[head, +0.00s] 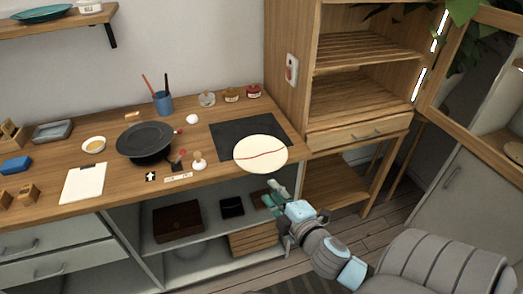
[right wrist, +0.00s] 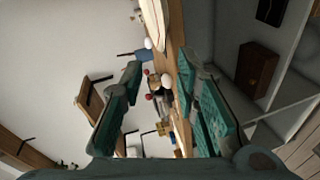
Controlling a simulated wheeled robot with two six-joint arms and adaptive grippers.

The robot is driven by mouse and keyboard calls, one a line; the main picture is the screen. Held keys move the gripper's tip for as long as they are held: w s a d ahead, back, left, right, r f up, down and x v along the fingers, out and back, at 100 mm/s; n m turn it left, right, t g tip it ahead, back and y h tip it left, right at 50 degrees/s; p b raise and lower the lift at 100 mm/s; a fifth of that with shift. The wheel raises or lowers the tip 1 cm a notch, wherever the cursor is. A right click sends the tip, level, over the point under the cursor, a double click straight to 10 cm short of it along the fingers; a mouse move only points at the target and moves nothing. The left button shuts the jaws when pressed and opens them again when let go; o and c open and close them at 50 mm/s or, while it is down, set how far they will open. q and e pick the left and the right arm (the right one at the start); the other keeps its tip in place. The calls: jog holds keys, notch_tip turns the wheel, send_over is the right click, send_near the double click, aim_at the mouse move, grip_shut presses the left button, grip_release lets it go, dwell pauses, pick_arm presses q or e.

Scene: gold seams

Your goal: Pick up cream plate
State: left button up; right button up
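The cream plate (head: 260,154) is round and pale with a thin dark red seam across it. It lies at the right end of the wooden counter, partly on a dark mat (head: 228,133), and its near rim reaches the counter's front edge. My right gripper (head: 274,196) is in front of the counter, below the plate and apart from it. In the right wrist view the right gripper (right wrist: 160,68) has its two teal fingers spread wide with nothing between them. The plate (right wrist: 157,22) shows there nearly edge-on, beyond the fingertips. My left gripper is not in view.
A dark round plate (head: 146,140), a white egg-like thing (head: 199,164) and a blue cup (head: 162,103) with sticks stand left of the plate. A wooden cabinet (head: 358,128) rises at right. Open shelves (head: 205,235) are under the counter.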

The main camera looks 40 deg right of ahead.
jog(key=b+x, duration=0.1)
jog(key=x, duration=1.2)
jog(key=shift+a+f, duration=0.4)
jog(key=shift+r, duration=0.1)
grip_shut()
